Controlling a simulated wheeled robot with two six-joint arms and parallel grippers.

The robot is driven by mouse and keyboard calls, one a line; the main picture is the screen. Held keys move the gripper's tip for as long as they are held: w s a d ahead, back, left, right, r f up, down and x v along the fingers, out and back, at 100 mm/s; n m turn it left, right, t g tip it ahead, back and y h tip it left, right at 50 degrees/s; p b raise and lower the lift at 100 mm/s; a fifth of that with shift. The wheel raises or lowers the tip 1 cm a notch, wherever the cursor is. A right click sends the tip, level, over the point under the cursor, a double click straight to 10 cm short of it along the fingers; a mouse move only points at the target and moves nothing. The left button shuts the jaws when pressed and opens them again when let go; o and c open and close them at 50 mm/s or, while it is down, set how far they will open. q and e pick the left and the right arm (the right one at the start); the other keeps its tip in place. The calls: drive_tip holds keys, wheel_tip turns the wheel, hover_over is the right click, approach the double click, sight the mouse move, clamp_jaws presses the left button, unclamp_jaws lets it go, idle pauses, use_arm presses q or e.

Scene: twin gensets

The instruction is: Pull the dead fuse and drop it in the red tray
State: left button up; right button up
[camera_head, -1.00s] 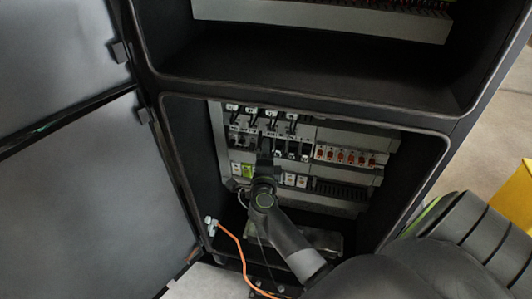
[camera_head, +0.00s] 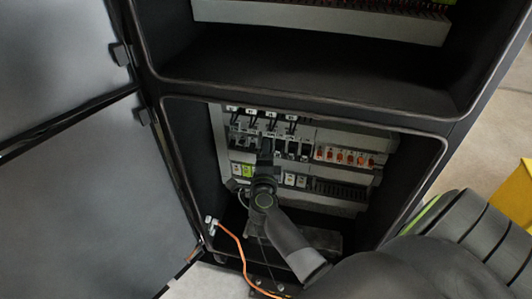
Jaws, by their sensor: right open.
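My right gripper (camera_head: 265,153) is open inside the lower cabinet bay, in front of the fuse and breaker row on the back panel. Its fingers are small and dark here, and I cannot tell whether they touch a part. A row of black-and-white fuse holders (camera_head: 293,149) shows just right of the gripper. Black switches with white labels (camera_head: 251,114) sit above it. Which fuse is the dead one I cannot tell; the gripper and wrist hide part of the row. The red tray is not visible. My left gripper is not in view.
Orange-red components (camera_head: 343,157) line the panel's right side. An orange cable (camera_head: 236,243) runs over the bay's lower left edge. Open grey doors (camera_head: 75,200) stand at left. The bay's frame (camera_head: 425,185) surrounds the arm. A yellow object (camera_head: 515,200) is at far right.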

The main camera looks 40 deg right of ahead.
drive_tip(key=shift+c, duration=0.4)
clamp_jaws()
drive_tip(key=shift+f, duration=0.15)
drive_tip(key=shift+s+a, duration=0.1)
drive_tip(key=shift+a, duration=0.05)
drive_tip(key=shift+s+a, duration=0.3)
drive_tip(key=shift+a, duration=0.1)
drive_tip(key=shift+s+a, duration=0.15)
